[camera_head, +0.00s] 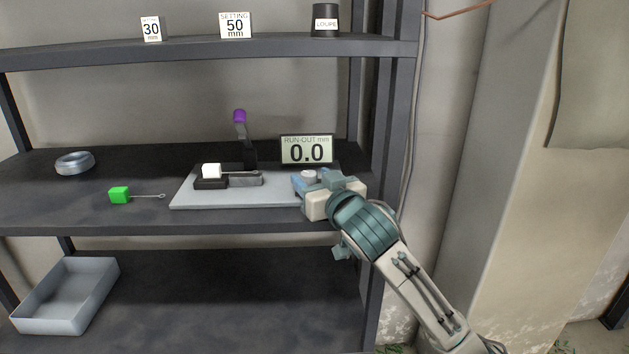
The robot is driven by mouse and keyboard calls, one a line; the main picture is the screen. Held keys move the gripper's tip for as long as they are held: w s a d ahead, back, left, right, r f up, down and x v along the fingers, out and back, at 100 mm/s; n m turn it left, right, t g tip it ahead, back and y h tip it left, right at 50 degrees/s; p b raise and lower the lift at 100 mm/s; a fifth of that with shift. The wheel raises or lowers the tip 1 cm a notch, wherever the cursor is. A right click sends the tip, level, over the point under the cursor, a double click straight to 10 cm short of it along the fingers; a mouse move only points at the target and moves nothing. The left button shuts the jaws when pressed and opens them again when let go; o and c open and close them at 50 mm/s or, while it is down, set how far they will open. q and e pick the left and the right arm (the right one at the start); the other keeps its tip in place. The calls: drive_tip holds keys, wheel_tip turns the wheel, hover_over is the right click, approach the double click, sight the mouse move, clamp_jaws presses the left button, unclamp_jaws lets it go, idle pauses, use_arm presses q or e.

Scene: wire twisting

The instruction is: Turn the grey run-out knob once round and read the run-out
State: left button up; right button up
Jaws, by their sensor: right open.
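A pale grey round top at the plate's right end, which looks like the knob (308,174), shows just beyond my right gripper (309,180). My right gripper is open, its blue-grey fingers close around that spot; the wrist hides part of it, so I cannot tell whether they touch. A white block (211,171) with a thin rod sits in a dark holder on the plate. A lever with a purple tip (240,116) stands upright behind it. My left gripper is not in view.
A green block (119,195) with a looped wire and a wire coil (75,163) lie left of the plate. A grey tray (66,296) sits below. A shelf post (388,120) stands close right of the plate.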

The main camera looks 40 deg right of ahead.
drive_tip(key=c, duration=1)
drive_tip(key=shift+a+m+h+p, duration=0.1)
drive_tip(key=shift+m+h+p, duration=0.2)
drive_tip(key=shift+h, duration=0.2)
